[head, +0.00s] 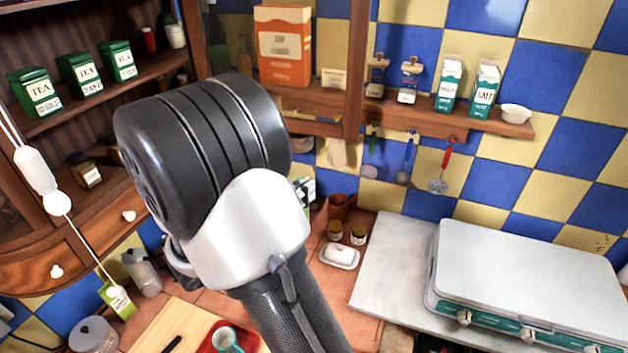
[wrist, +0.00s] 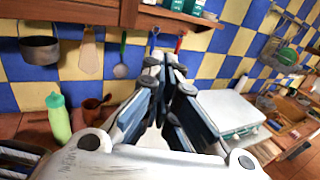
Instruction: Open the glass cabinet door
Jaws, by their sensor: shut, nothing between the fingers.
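The glass cabinet door (head: 354,75) is a brown wooden frame with a clear pane, at the top middle of the head view. It appears swung out to the right of the wall cabinet (head: 150,75), whose shelf shows with no pane in front. An orange box and wall tiles show through the glass. A wooden rail, perhaps the door's lower edge, crosses the top left of the wrist view. My gripper (wrist: 165,65) is shut and empty, with its fingertips below the wooden edges in that view. My arm hides the fingers and part of the door's lower left in the head view.
Green tea tins (head: 80,72) stand on the cabinet shelf. Cartons (head: 448,88) stand on a wall shelf (head: 400,108), with utensils (head: 440,180) hanging below. A pale stove (head: 530,270) sits at right. The counter holds a cutting board (head: 185,325), a teal cup and a butter dish.

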